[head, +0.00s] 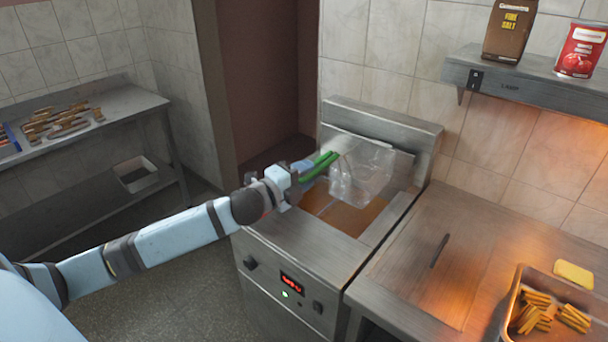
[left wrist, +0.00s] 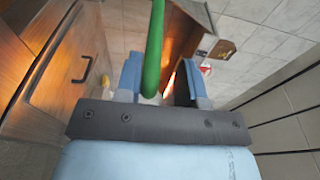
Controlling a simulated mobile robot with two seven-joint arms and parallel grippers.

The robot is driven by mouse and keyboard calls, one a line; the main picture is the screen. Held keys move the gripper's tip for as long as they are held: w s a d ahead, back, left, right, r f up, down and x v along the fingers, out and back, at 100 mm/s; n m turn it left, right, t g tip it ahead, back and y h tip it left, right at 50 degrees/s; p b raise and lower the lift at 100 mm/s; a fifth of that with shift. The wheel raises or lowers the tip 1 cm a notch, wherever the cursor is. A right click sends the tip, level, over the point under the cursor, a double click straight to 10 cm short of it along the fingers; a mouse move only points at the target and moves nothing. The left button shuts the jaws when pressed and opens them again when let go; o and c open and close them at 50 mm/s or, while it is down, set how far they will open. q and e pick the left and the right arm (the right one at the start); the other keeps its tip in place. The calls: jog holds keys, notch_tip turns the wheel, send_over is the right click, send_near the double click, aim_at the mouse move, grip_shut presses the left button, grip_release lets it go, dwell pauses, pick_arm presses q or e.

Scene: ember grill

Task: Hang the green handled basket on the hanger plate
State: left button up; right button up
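The basket (head: 362,174) is a pale, see-through wire mesh with a green handle (head: 322,163). It is over the fryer's oil well, in front of the hanger plate (head: 372,146) at the back. Whether it hangs on the plate or is clear of it I cannot tell. My left gripper (head: 300,172) is at the handle's near end. In the left wrist view the green handle (left wrist: 154,45) runs between the fingers, close against the left one, with a gap to the right one, so the gripper looks open around it. My right gripper is out of view.
The fryer (head: 290,262) has a lit red display on its front. A steel counter (head: 425,265) adjoins it at right, with a tray (head: 510,310) of browned pieces and a yellow sponge-like block (head: 573,274). A wall shelf (head: 520,88) holds a bag and a can.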

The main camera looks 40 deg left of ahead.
pick_arm(q)
jog(key=shift+o, duration=0.4)
jog(key=shift+f, duration=0.1)
jog(key=shift+s+a, duration=0.1)
jog(key=shift+s, duration=0.15)
jog(key=b+v, duration=0.2)
jog(key=v, duration=1.1)
jog(key=shift+s+b, duration=0.2)
jog(key=shift+b, duration=0.15)
jog(key=s+d+f+n+g+y+p, duration=0.1)
jog(key=s+d+f+n+g+p, duration=0.15)
jog(key=f+n, duration=0.5)
jog(key=s+d+f+n+g+y+p, duration=0.15)
jog(key=s+d+f+n, duration=0.25)
jog(key=f, duration=0.7)
jog(key=s+d+f+n+g+h+p, duration=0.1)
jog(key=s+d+f+n, duration=0.2)
jog(key=d, duration=0.4)
jog(key=s+d+f+n+g+h+p, duration=0.1)
jog(key=s+d+f+n, duration=0.2)
jog(key=d+f, duration=0.3)
jog(key=shift+s+d+g, duration=0.3)
jog(key=shift+s+d, duration=0.35)
jog(key=shift+d, duration=0.05)
